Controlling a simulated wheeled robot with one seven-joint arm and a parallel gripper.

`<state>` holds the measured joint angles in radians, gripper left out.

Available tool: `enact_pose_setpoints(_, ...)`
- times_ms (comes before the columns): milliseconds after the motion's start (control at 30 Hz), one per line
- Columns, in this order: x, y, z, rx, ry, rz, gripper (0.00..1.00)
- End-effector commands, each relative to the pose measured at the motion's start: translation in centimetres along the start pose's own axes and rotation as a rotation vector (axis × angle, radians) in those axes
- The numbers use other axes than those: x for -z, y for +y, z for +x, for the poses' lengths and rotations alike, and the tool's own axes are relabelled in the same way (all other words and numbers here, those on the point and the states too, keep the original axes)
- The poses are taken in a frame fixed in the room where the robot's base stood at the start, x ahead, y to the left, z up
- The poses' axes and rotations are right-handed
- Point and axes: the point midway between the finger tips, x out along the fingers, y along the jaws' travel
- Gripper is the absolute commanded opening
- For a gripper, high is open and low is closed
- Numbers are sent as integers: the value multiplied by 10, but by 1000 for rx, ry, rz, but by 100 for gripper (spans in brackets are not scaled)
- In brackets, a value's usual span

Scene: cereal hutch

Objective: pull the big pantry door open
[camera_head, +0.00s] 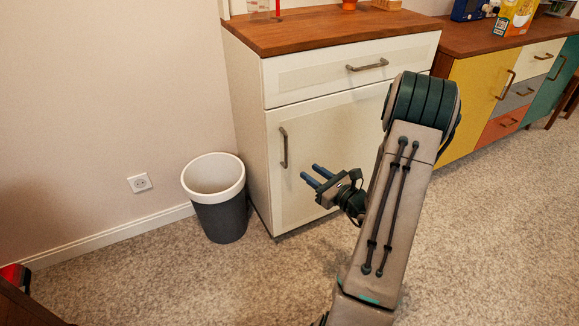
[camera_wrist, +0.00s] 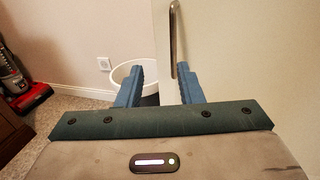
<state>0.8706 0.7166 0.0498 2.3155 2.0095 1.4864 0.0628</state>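The big pantry door (camera_head: 330,150) is the cream lower door of the white cabinet, and it looks closed. Its vertical bar handle (camera_head: 283,147) is near the door's left edge. The handle also shows in the wrist view (camera_wrist: 174,40), upright, above and just beyond my fingertips. My gripper (camera_head: 312,175) is in front of the door, a little right of and below the handle in the head view. Its two blue fingers are apart with nothing between them. In the wrist view (camera_wrist: 160,78) the fingers do not enclose the handle. Whether they touch the door I cannot tell.
A dark grey bin with a white rim (camera_head: 220,210) stands on the carpet just left of the cabinet. A drawer (camera_head: 350,68) with its own handle is above the door. A yellow-fronted cabinet (camera_head: 475,95) stands to the right. The carpet before the door is clear except for my arm.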

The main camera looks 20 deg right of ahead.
Motion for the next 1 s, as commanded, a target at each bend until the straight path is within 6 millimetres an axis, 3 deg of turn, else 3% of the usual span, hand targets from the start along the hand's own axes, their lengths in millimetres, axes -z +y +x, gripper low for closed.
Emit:
enact_pose_setpoints(33, 11, -8, -3, 32, -4, 15, 33)
enact_pose_setpoints(233, 15, -16, 7, 64, -10, 24, 33)
enact_pose_setpoints(700, 15, -21, 101, 61, -9, 23, 33)
enact_pose_setpoints(1000, 14, -23, 130, 63, -7, 24, 33)
